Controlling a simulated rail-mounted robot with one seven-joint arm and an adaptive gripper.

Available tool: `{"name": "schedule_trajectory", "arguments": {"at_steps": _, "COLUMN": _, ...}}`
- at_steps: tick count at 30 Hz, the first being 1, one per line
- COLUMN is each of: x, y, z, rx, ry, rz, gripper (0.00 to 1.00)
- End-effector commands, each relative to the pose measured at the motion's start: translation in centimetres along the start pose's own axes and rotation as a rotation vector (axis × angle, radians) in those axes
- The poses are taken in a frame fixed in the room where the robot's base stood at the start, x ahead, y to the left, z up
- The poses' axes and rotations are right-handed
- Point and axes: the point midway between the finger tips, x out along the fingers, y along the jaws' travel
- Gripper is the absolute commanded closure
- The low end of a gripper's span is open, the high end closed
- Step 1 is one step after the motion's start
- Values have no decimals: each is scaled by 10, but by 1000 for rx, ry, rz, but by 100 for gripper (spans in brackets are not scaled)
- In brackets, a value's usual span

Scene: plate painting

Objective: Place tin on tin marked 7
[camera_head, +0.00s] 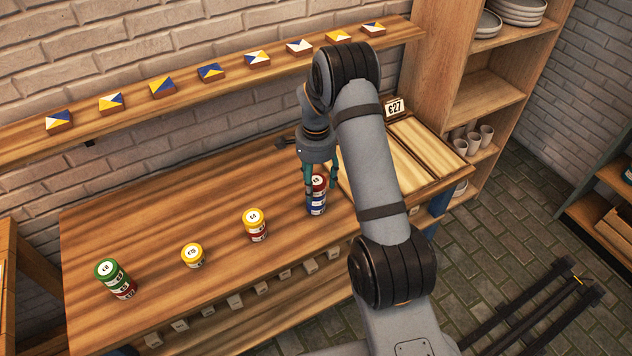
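My gripper (320,186) points down at the right-hand stack, one finger on each side of a red tin (319,183). I cannot tell whether the fingers touch it. The red tin is above blue tins (317,207), lined up with them; any small gap is too fine to see. A yellow tin (253,216) sits on a red tin (258,236) left of this stack. A single yellow tin (192,254) stands further left. A stack with a green tin (107,268) on top and a red tin (125,291) at the bottom stands leftmost. I cannot make out a 7 on any tin.
The tins stand on a wooden table (150,220) with free room between the stacks. A wall shelf (185,85) behind holds several painted tiles. A sign reading 627 (394,107) stands at the table's back right. A cupboard (500,75) with plates and cups is beyond it.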

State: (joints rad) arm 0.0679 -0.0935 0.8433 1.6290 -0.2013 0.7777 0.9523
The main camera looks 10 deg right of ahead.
Motion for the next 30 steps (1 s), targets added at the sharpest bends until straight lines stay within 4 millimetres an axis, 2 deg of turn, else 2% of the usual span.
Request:
{"name": "schedule_trajectory", "arguments": {"at_steps": 9, "x": -1, "y": 0, "z": 0, "rx": 0, "ry": 0, "rz": 0, "gripper": 37}}
{"name": "schedule_trajectory", "arguments": {"at_steps": 14, "x": -11, "y": -1, "z": 0, "rx": 1, "ry": 1, "rz": -3, "gripper": 37}}
{"name": "schedule_trajectory", "arguments": {"at_steps": 24, "x": -82, "y": -2, "z": -1, "rx": -1, "ry": 3, "rz": -6, "gripper": 37}}
{"name": "schedule_trajectory", "arguments": {"at_steps": 30, "x": -113, "y": -1, "z": 0, "rx": 0, "ry": 2, "rz": -3, "gripper": 37}}
